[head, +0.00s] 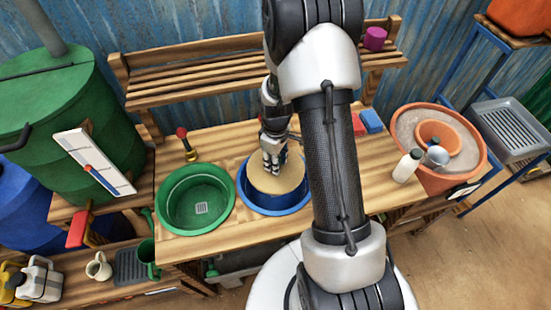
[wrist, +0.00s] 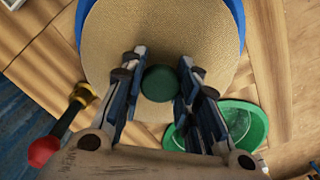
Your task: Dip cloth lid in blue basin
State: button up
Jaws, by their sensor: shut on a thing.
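The cloth lid (head: 262,183) is a round tan woven disc with a dark green knob (wrist: 159,84) at its middle. My gripper (head: 271,166) is above the lid, its fingers on both sides of the knob in the wrist view (wrist: 162,66), shut on it. The lid lies within or just over the rim of the blue basin (head: 269,208) and covers most of its opening. Whether the lid touches water inside cannot be told. In the wrist view, the blue basin (wrist: 238,22) shows only as strips beside the lid.
A green basin (head: 172,213) stands close left of the blue one. A brass tap with a red knob (head: 187,143) rises behind them. A clay pot (head: 477,150), white bottle (head: 407,165) and red and blue blocks (head: 371,121) are to the right. A slatted shelf (head: 200,74) runs behind.

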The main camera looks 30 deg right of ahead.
aim_at(276, 176)
jog(key=shift+f+b, duration=3.45)
jog(key=shift+f, duration=1.4)
jog(key=shift+r, duration=0.15)
jog(key=shift+r+p, duration=3.05)
jog(key=shift+r, duration=1.05)
jog(key=shift+r+p, duration=1.45)
jog(key=shift+r, duration=0.6)
